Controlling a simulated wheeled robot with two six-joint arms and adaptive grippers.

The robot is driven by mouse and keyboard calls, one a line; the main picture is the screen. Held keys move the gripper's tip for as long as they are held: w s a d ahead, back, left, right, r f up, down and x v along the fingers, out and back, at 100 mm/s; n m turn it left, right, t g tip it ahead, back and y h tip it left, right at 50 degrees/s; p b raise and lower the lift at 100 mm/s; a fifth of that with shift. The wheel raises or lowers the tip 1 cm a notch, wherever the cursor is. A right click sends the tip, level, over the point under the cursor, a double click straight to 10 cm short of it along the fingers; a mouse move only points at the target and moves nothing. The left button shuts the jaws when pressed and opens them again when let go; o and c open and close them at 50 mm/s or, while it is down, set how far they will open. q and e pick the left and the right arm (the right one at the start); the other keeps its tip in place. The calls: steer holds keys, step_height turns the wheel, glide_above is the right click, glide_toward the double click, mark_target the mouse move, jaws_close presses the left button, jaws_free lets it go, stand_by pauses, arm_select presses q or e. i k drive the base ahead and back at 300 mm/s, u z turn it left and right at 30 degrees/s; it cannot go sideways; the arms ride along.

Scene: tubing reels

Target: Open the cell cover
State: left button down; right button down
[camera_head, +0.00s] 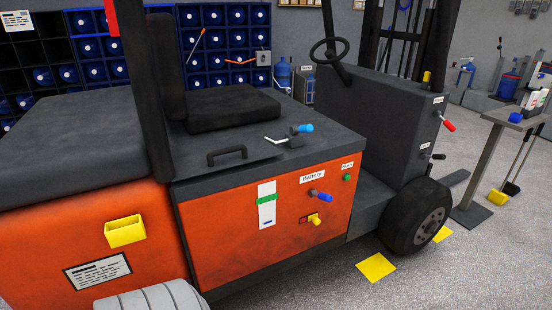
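An orange and dark grey forklift fills the left and middle of the head view. A flat dark grey cover (255,161) lies over its orange battery side panel (232,235) and looks shut. No label names it as the cell cover. A black bar handle (227,156) stands on the cover's near left part. The black seat (225,107) is behind the handle. The side panel carries a "Battery" label (312,176), a blue-ended knob (321,196) and a yellow knob (314,219).
A dark upright post (159,110) rises left of the seat. The steering wheel (329,51) and front column (378,120) stand to the right, above the front tyre (419,218). A yellow holder (125,231) juts from the rear body. Grey floor is open at the lower right.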

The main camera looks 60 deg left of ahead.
mark_target(191, 160)
steer(key=z, duration=0.1)
steer(key=i, duration=0.7)
steer(key=u, duration=0.45)
steer(key=i, duration=1.25)
steer(key=u, duration=1.2)
steer(key=i, duration=0.85)
steer(key=u, duration=0.95)
